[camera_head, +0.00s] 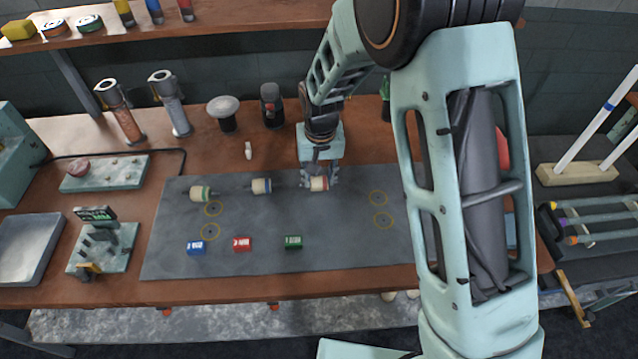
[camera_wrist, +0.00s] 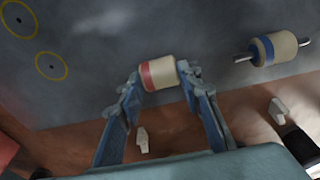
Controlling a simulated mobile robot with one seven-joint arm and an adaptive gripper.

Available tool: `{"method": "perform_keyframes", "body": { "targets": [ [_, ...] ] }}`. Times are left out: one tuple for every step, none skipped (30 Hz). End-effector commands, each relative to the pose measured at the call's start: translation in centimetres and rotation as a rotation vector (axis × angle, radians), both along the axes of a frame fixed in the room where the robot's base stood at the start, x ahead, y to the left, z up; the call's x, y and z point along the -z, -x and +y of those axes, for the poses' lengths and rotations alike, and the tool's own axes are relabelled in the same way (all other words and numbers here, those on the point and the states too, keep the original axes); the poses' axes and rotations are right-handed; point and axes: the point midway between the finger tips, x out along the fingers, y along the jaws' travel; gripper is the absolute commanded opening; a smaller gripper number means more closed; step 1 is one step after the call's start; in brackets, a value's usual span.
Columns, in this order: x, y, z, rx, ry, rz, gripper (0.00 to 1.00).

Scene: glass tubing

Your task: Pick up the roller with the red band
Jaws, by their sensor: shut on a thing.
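The roller with the red band (camera_head: 319,184) is a short cream cylinder at the back of the grey mat (camera_head: 340,245). In the wrist view the roller (camera_wrist: 160,73) lies between the two fingertips of my gripper (camera_wrist: 161,82), its red band toward the left finger. My gripper (camera_head: 320,175) is shut on it. I cannot tell whether the roller touches the mat. A roller with a blue band (camera_head: 261,186) lies to the left, and it also shows in the wrist view (camera_wrist: 272,50). A roller with a green band (camera_head: 201,193) lies farther left.
Yellow rings mark the mat. A small white object (camera_head: 248,150) and a dark cylinder (camera_head: 271,105) stand behind it. The mat's middle is clear.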

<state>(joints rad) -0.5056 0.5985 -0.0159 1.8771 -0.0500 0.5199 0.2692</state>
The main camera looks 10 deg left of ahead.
Motion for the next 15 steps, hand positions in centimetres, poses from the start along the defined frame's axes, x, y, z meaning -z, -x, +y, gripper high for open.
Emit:
{"method": "perform_keyframes", "body": {
  "targets": [
    [0.0,0.0,0.0,0.000,0.000,0.001,0.12],
    [0.0,0.0,0.0,0.000,0.000,0.001,0.08],
    [0.0,0.0,0.0,0.000,0.000,0.001,0.07],
    [0.0,0.0,0.0,0.000,0.000,0.001,0.07],
    [0.0,0.0,0.0,0.000,0.000,0.001,0.07],
    [0.0,0.0,0.0,0.000,0.000,0.001,0.07],
    [0.0,0.0,0.0,0.000,0.000,0.001,0.07],
    [0.0,0.0,0.0,0.000,0.000,0.001,0.07],
    [0.0,0.0,0.0,0.000,0.000,0.000,0.07],
    [-0.1,0.0,0.0,0.000,0.000,0.000,0.07],
    [-0.2,0.0,0.0,0.000,0.000,0.000,0.07],
    [-0.3,0.0,0.0,0.000,0.000,-0.001,0.07],
    [-0.5,0.0,0.0,0.000,0.000,-0.001,0.07],
    [-0.7,-0.1,0.0,0.000,-0.001,-0.002,0.07],
    [-1.1,-0.1,0.0,0.000,-0.001,-0.002,0.07]
  ]
}}
